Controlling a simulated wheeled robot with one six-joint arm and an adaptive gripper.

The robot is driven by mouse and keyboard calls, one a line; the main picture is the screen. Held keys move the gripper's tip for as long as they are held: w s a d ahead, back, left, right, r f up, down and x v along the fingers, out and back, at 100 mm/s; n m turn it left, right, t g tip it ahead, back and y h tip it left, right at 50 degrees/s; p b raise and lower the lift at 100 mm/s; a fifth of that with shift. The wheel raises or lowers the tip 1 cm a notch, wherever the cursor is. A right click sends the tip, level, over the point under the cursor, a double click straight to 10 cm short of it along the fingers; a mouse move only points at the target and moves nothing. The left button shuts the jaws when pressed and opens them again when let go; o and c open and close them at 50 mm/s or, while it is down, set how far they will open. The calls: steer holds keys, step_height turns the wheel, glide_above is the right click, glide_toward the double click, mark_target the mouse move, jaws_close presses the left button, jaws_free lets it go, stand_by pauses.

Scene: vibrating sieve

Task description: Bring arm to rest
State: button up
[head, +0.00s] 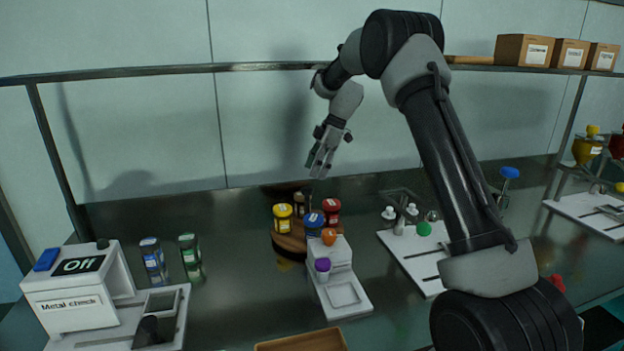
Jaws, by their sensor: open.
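My gripper (323,158) hangs from the raised arm in the head view, pointing down and slightly left. It is open and nothing shows between its fingers. It is in the air above the jars on the round wooden stand, touching nothing that I can see. My arm (445,150) rises from the lower right, bends at the top and reaches to the middle of the picture. It covers part of the bench behind it.
The stand (288,243) holds several jars, including a yellow jar (283,217). A metal check machine (75,290) reading "Off" is at left. A white device (340,285) is front centre. A rail (180,73) crosses behind, with boxes (525,49) at right.

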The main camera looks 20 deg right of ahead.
steer(key=shift+d+r, duration=0.1)
steer(key=shift+r, duration=0.2)
steer(key=s+d+f+m+g+h, duration=0.1)
steer(key=s+d+f+m, duration=0.2)
steer(key=s+m, duration=0.5)
steer(key=s+d+r+m+t+h, duration=0.1)
steer(key=s+d+r+m, duration=0.1)
steer(key=s, duration=1)
steer(key=s+d+r+m+t+h, duration=0.1)
steer(key=s+r, duration=0.5)
steer(key=s, duration=0.6)
steer(key=s+d+r+m+t+h, duration=0.1)
steer(key=s+d+r+m+t, duration=0.2)
steer(key=s, duration=1)
steer(key=shift+d+r+m, duration=1.1)
steer(key=shift+d+m, duration=0.05)
steer(key=shift+m, duration=0.65)
